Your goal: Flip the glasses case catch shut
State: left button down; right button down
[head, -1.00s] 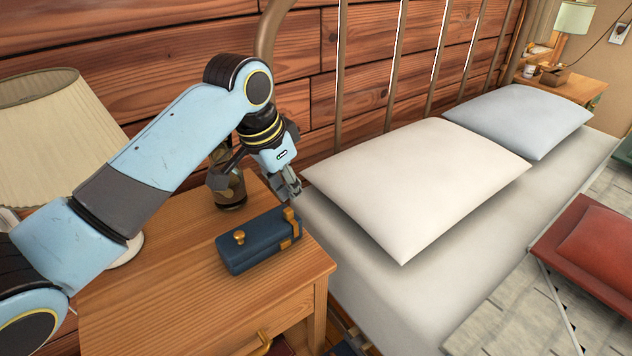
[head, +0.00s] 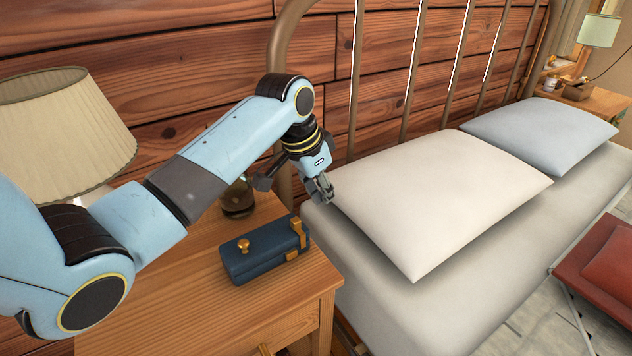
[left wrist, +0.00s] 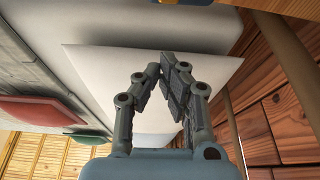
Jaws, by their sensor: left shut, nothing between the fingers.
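The dark blue glasses case (head: 262,256) lies on the wooden nightstand in the head view. It has a brass knob (head: 244,245) on top and a brass catch (head: 298,236) at its right end, which stands up above the lid. My left gripper (head: 326,195) is shut and empty, above and to the right of the case, close to the white pillow's near corner and apart from the catch. In the left wrist view, its fingers (left wrist: 168,68) are together in front of the pillow, and the case does not show. My right gripper is not in view.
The nightstand (head: 200,318) also carries a lamp (head: 62,125) and a dark glass jar (head: 237,203) behind the case, partly hidden by my arm. The bed with its white pillow (head: 440,195) and metal headboard stands close on the right. The nightstand's front is clear.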

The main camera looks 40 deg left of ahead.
aim_at(298, 230)
pick_arm(q)
jog(key=shift+s+a+f, duration=0.2)
jog(key=shift+s+f, duration=0.35)
jog(key=shift+f, duration=0.1)
jog(key=shift+s+a+f, duration=0.2)
jog(key=shift+s+f, duration=0.35)
jog(key=shift+f, duration=0.05)
jog(key=shift+s+a, duration=0.1)
jog(key=shift+s, duration=0.3)
